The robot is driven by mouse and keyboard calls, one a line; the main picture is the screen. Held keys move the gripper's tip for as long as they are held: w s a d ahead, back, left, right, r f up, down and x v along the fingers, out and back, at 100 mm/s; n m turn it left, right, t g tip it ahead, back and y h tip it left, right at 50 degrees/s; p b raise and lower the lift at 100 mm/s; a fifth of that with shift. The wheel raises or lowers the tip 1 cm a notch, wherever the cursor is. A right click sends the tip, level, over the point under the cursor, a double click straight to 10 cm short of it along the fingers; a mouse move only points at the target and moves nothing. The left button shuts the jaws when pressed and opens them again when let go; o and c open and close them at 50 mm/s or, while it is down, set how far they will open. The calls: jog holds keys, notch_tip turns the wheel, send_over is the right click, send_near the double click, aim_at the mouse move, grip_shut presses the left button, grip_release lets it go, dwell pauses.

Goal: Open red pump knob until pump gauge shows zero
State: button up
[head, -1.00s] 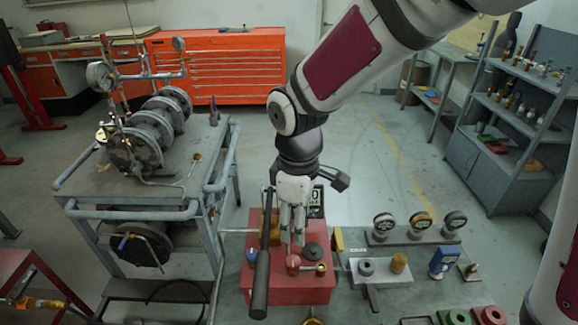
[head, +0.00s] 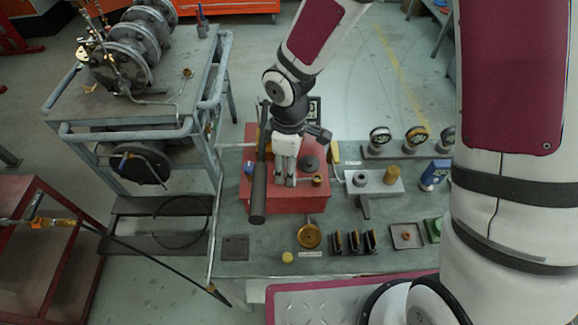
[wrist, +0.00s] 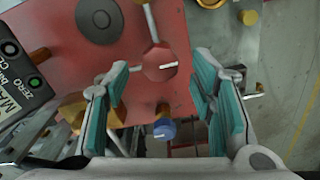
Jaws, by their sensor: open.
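The red pump (head: 310,203) stands on the grey bench, with a long black lever (head: 258,192) along its left side. The red knob (wrist: 160,62), with a white mark on top, shows in the wrist view ahead of the open fingers. In the head view it is mostly hidden by my gripper (head: 284,180). My gripper (wrist: 162,88) is open and points down over the pump top, its teal-padded fingers on either side, touching nothing that I can see. A blue knob (wrist: 165,130) lies below the red one. A dark meter box (wrist: 25,75) has buttons; its reading cannot be seen.
A black round cap (wrist: 100,18) and a brass fitting (wrist: 78,110) are close to the fingers. Several gauges (head: 418,137) and a small grey block stand to the right. A brass dial (head: 309,236) and dark holders (head: 354,242) lie in front. The cart (head: 160,125) is left.

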jog(key=shift+f, duration=0.75)
jog(key=shift+c, duration=0.6)
jog(key=c, duration=1)
